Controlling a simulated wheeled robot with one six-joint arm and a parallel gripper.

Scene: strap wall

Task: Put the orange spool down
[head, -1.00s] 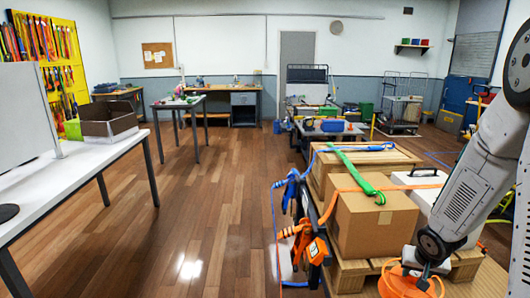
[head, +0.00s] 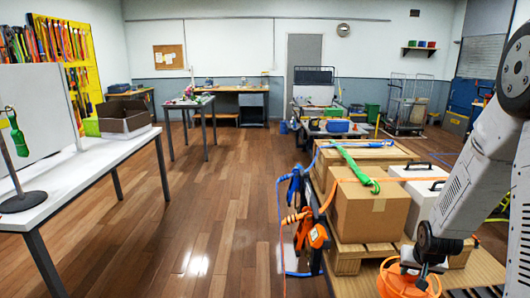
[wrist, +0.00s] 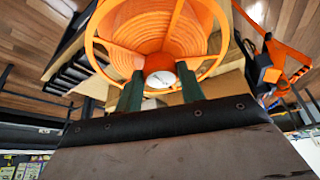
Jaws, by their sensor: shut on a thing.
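The orange spool (head: 402,283) is at the bottom right of the head view, below the end of my arm and in front of the cardboard boxes. In the wrist view the spool (wrist: 165,35) fills the top middle, with an open ribbed body and a round rim. My gripper (wrist: 158,90) has its two dark green fingers shut on the spool's near part. I cannot tell whether the spool touches the wooden pallet.
A pallet (head: 350,257) carries cardboard boxes (head: 368,212) and a white case (head: 420,195), with straps over them. Orange and blue ratchet straps (head: 310,235) hang at its left. A white table (head: 90,170) stands at the left. The wooden floor (head: 215,215) between is clear.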

